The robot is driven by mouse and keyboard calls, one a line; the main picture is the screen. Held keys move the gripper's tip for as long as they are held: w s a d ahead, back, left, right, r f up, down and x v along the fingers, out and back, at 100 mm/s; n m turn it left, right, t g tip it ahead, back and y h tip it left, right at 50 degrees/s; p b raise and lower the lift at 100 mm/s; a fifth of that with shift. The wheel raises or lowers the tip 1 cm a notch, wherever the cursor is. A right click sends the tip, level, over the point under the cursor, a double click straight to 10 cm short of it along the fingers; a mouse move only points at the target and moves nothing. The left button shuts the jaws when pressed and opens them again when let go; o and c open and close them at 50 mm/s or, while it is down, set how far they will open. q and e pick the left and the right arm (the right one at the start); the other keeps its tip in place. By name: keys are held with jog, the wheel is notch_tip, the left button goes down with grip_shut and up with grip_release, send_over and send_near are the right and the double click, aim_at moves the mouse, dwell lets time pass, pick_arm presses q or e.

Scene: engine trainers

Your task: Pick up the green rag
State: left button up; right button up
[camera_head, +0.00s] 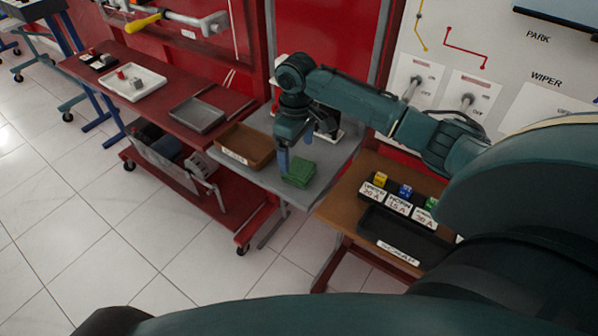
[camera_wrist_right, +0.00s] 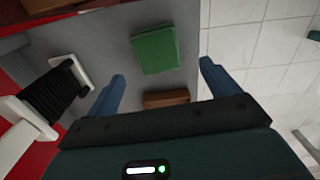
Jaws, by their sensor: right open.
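The green rag (camera_head: 299,174) lies folded like a flat pad on the grey table (camera_head: 345,147), close to its front edge. It also shows in the right wrist view (camera_wrist_right: 156,48), beyond the fingertips and roughly between their lines. My right gripper (camera_head: 285,162) points down beside the rag, over the grey table. In the right wrist view my right gripper (camera_wrist_right: 162,70) has its two blue fingers wide apart with nothing held between them. I cannot tell its exact height above the table. My left gripper is not in view.
A brown tray (camera_head: 262,137) stands left of the rag. A white-and-black object (camera_wrist_right: 57,92) stands near the fingers in the wrist view, and a small brown block (camera_wrist_right: 166,98) shows between them. A brown table (camera_head: 338,211) with labelled holders is at right.

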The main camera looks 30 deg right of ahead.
aim_at(299, 168)
jog(key=shift+s+d+f, duration=0.1)
jog(key=shift+f, duration=1.5)
jog(key=shift+s+d+f, duration=0.1)
jog(key=shift+f, duration=1.45)
jog(key=c, duration=1.1)
jog(key=shift+o, duration=0.2)
notch_tip(299, 168, up, 10)
jog(key=shift+p, duration=0.3)
